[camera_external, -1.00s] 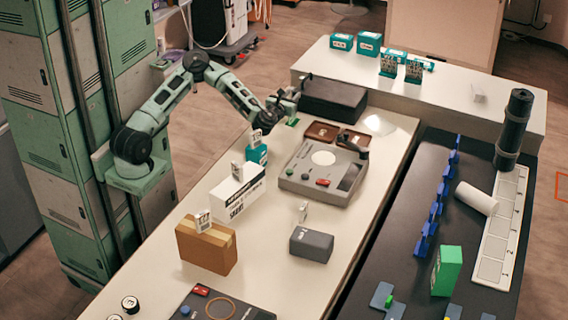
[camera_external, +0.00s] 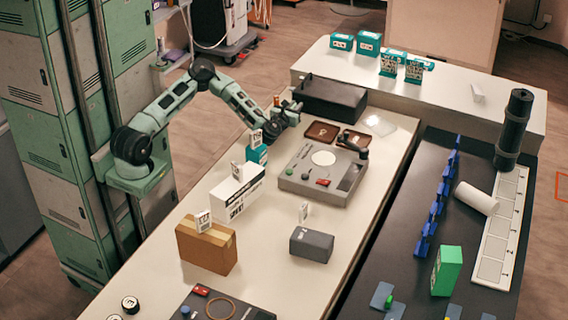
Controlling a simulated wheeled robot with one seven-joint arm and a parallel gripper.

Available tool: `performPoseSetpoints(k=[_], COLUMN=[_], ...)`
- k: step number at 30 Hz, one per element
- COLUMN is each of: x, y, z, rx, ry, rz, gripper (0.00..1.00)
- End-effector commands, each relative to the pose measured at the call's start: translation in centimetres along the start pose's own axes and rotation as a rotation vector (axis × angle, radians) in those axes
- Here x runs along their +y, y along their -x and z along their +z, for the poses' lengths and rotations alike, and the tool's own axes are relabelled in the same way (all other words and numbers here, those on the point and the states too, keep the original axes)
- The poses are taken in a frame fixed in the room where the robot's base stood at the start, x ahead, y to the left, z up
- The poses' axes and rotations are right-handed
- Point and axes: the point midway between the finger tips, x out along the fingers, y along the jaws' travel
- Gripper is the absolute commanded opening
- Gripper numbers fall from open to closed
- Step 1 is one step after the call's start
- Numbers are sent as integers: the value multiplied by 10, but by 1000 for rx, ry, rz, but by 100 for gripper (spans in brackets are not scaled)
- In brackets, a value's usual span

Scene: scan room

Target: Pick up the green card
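My gripper (camera_external: 291,112) is over the far left part of the white table (camera_external: 262,293), beside the black box. Its fingers are small and partly hidden by the wrist, so I cannot tell whether they are open or shut. No green card shows clearly; it may be hidden by the gripper. A bright green box (camera_external: 447,271) stands upright on the dark surface at the right, far from my gripper.
The black box (camera_external: 333,101) is close to my gripper. Brown trays (camera_external: 321,132) and a grey device (camera_external: 322,171) are nearby. A teal box (camera_external: 257,155), white box (camera_external: 237,193), cardboard box (camera_external: 206,247) and grey box (camera_external: 311,245) stand nearer the front.

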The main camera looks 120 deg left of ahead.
Motion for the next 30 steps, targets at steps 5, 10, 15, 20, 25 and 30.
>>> performPoseSetpoints(k=[5, 10, 15, 20, 25, 30], x=[0, 0, 0, 0, 0, 0], y=[0, 0, 0, 0, 0, 0], z=[0, 0, 9, 38, 71, 93], rx=[0, 0, -2, -4, -3, -2], ry=[0, 0, 0, 2, 1, 0], rz=[0, 0, 0, 0, 1, 1], gripper=[0, 0, 0, 0, 0, 0])
